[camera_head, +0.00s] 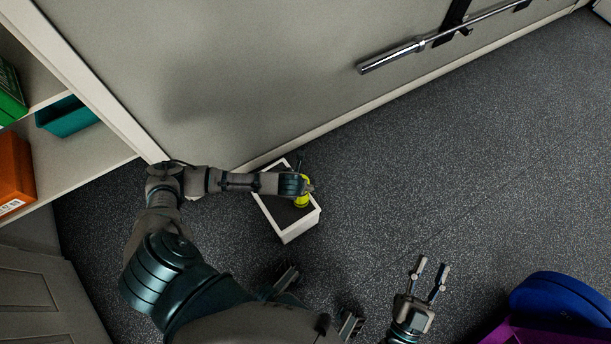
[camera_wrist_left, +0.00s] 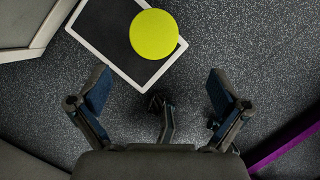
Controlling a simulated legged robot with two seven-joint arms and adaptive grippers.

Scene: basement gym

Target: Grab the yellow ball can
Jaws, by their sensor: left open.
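The yellow ball can (camera_head: 301,201) stands at a small white box with a dark top or inside (camera_head: 286,235); I cannot tell whether that dark area is sunken. My left gripper (camera_head: 306,186) is right over the can in the head view and partly hides it. In the left wrist view the can's round yellow top (camera_wrist_left: 154,33) lies ahead of the left gripper (camera_wrist_left: 159,86), clear of its two spread fingers. That gripper is open and empty. My right gripper (camera_head: 432,272) is open and empty above the floor at the lower right.
A wall with a metal bar (camera_head: 410,50) on hooks runs behind the box. A shelf (camera_head: 75,165) with green, teal and orange boxes stands at the left. Blue and purple items (camera_head: 555,305) lie at the lower right. The floor right of the box is clear.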

